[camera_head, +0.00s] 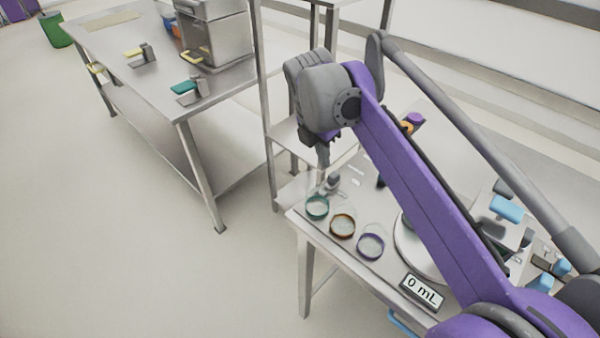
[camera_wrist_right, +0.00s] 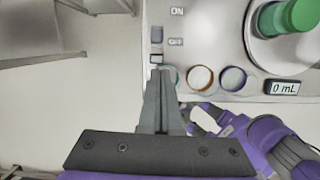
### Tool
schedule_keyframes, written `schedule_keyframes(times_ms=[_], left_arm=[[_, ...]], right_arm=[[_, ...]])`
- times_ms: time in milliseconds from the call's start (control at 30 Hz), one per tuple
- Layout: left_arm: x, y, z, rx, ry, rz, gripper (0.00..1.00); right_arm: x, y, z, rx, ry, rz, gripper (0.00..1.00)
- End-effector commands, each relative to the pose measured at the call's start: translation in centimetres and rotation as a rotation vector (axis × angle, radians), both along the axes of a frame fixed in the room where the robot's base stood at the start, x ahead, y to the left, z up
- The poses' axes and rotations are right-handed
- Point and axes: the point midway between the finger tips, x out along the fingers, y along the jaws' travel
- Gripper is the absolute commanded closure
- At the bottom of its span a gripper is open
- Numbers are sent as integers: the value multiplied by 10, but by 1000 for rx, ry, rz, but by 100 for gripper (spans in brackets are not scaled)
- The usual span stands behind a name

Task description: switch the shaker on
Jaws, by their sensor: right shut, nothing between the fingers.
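In the head view this gripper (camera_head: 323,160) is just above and beside the switch; contact cannot be told.
Green, orange and purple rings (camera_head: 343,226) line the table front beside a display reading 0 mL (camera_head: 422,291). My right arm partly hides a round plate (camera_head: 408,245). Another steel table (camera_head: 150,75) stands left, with open floor in front.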

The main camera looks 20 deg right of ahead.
Motion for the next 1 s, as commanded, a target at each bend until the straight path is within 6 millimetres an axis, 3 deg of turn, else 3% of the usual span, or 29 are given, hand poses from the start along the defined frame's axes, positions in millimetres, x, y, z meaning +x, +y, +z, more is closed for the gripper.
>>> schedule_keyframes(times_ms=[567, 1000], left_arm=[[0, 0, -4, 0, 1, 0, 50], [-1, 0, -20, 0, 6, 0, 50]], right_arm=[[5, -4, -6, -11, 21, 49, 100], [11, -20, -78, -11, 21, 48, 100]])
